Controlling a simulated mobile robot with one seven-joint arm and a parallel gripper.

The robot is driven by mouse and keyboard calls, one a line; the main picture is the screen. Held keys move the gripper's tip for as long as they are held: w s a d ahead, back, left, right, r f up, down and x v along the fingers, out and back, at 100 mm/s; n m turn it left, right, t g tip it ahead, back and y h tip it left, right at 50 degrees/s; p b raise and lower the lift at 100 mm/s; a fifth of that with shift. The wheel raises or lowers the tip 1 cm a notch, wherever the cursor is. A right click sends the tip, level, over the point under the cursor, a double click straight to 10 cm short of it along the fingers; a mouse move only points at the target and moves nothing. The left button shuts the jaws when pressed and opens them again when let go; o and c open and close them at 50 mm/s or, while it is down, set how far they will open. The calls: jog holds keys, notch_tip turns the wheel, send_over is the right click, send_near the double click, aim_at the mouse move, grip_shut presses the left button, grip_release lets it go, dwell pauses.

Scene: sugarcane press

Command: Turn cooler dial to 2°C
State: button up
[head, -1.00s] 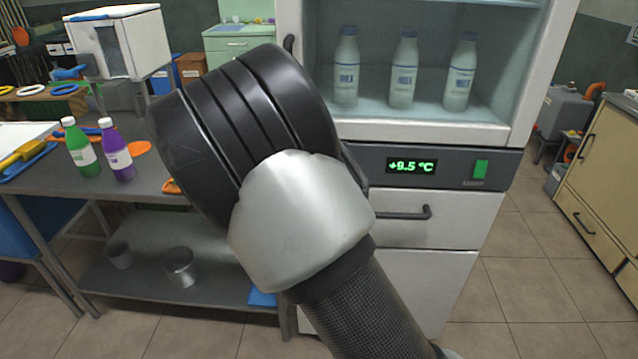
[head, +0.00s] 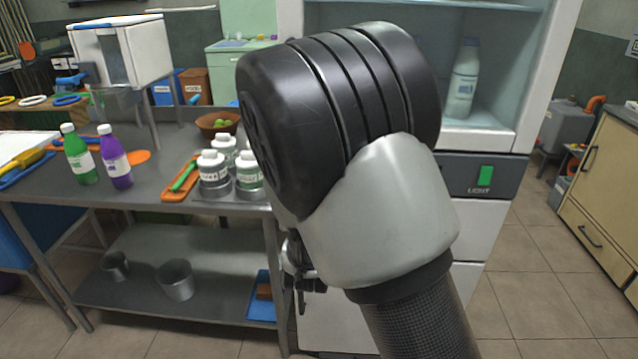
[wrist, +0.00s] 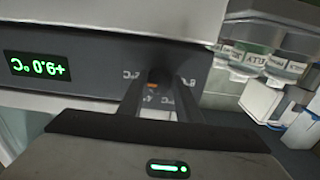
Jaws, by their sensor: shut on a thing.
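The cooler (head: 553,60) is a white cabinet with a dark grey control panel (head: 510,175). Its display and dial are hidden behind my arm in the head view.
A green light switch (head: 485,176) is at the panel's right. A metal table (head: 150,215) with bottles and lidded jars (head: 213,168) stands left of the cooler. A milk bottle (head: 463,80) shows inside the cooler. Tiled floor is clear at right.

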jog(key=shift+r, duration=0.2)
jog(key=o, duration=1)
jog(key=shift+f, duration=0.15)
jog(key=s+p, duration=0.4)
jog(key=s, duration=0.1)
jog(key=s+p, duration=0.4)
jog(key=s, duration=0.2)
jog(key=s+p, duration=0.4)
jog(key=s, duration=0.2)
jog(key=shift+s+a, duration=0.15)
jog(key=shift+a, duration=0.15)
